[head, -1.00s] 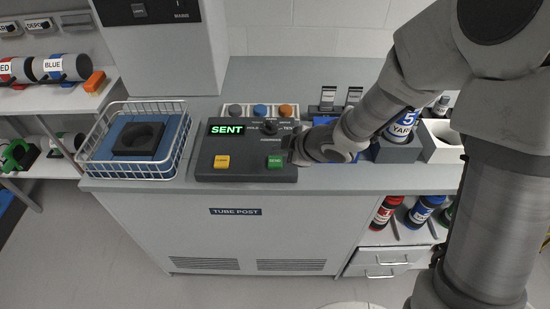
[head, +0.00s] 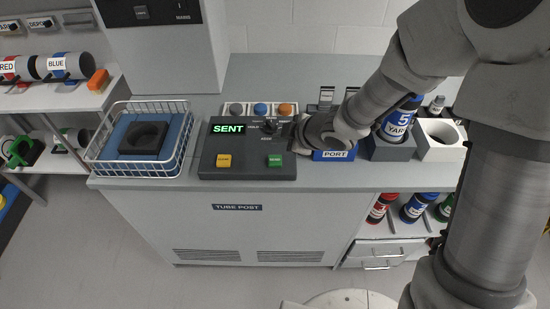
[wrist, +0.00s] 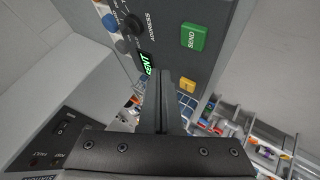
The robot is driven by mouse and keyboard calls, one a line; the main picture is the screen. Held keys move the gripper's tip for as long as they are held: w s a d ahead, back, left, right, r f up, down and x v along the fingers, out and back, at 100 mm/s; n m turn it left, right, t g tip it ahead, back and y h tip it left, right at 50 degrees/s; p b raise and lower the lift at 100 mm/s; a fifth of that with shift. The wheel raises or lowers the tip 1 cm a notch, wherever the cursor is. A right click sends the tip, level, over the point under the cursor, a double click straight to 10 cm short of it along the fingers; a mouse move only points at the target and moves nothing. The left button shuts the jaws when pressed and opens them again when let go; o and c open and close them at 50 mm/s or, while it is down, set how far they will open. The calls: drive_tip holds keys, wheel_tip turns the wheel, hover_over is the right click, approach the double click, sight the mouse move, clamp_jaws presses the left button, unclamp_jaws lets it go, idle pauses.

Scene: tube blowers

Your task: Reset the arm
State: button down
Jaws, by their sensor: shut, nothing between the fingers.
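My gripper (head: 297,136) is shut and empty. In the head view it hangs over the right side of the dark control panel (head: 250,168), pointing left, with the wrist above the blue block marked PORT (head: 334,155). In the wrist view the closed fingers (wrist: 161,90) point toward the panel, apart from the green SEND button (wrist: 193,36). The green button (head: 275,160) is uncovered in the head view. The panel's display (head: 228,128) reads SENT in green. A yellow button (head: 224,160) sits at the panel's left.
A white wire basket (head: 183,165) with a dark holder stands left of the panel. The blue-labelled tube (head: 398,120) stands in a grey block right of the gripper, close under my arm. A white holder (head: 440,152) stands beside it. The counter behind the panel has free room.

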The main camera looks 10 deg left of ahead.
drive_tip(key=shift+w+d+r, duration=0.15)
drive_tip(key=shift+d+r, duration=0.1)
drive_tip(key=shift+d, duration=0.05)
drive_tip(key=s+d+r+m+t+h, duration=0.1)
drive_tip(key=d+r+m+t+h, duration=0.1)
drive_tip(key=d+r+m+h, duration=0.45)
drive_tip(key=d+r+m+t+h, duration=0.1)
drive_tip(key=d+r+m, duration=0.45)
drive_tip(key=d, duration=0.75)
drive_tip(key=s+d+r+m+g, duration=0.1)
drive_tip(key=s+d+r+m, duration=0.1)
drive_tip(key=s, duration=0.4)
drive_tip(key=s+d+r+m, duration=0.1)
drive_tip(key=s+r+m, duration=0.1)
drive_tip(key=s, duration=0.4)
drive_tip(key=s+d+r+m+g, duration=0.1)
drive_tip(key=s+d+r+m, duration=0.1)
drive_tip(key=s+m, duration=0.2)
drive_tip(key=shift+s+d+r+g, duration=0.25)
drive_tip(key=shift+s+d+g, duration=0.1)
drive_tip(key=shift+s, duration=0.8)
drive_tip(key=shift+a, duration=0.15)
